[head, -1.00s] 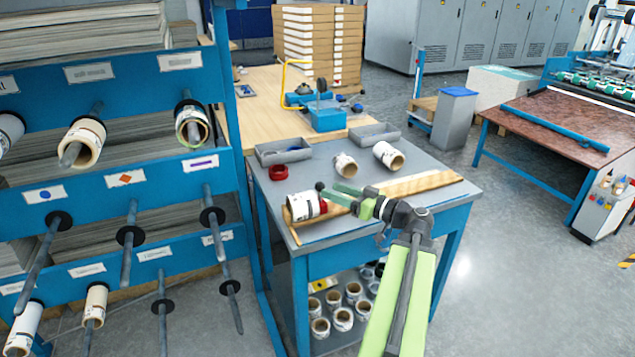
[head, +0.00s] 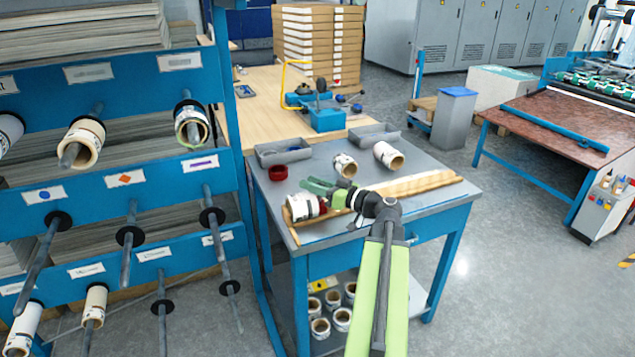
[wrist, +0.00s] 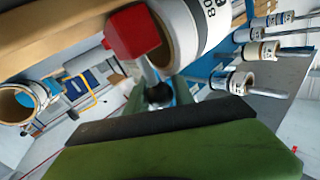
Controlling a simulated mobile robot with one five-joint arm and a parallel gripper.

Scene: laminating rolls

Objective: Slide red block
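A red block (wrist: 132,30) shows in the wrist view at the top, beside a white roll (wrist: 178,30). A grey stem runs from the block towards a dark round knob (wrist: 159,95).
The wooden strip (head: 420,183) lies along the table's front. A red ring (head: 278,172), two rolls (head: 345,165) (head: 388,155) and grey trays (head: 283,152) are behind my gripper. A blue rack with rods (head: 130,235) stands close on the left.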

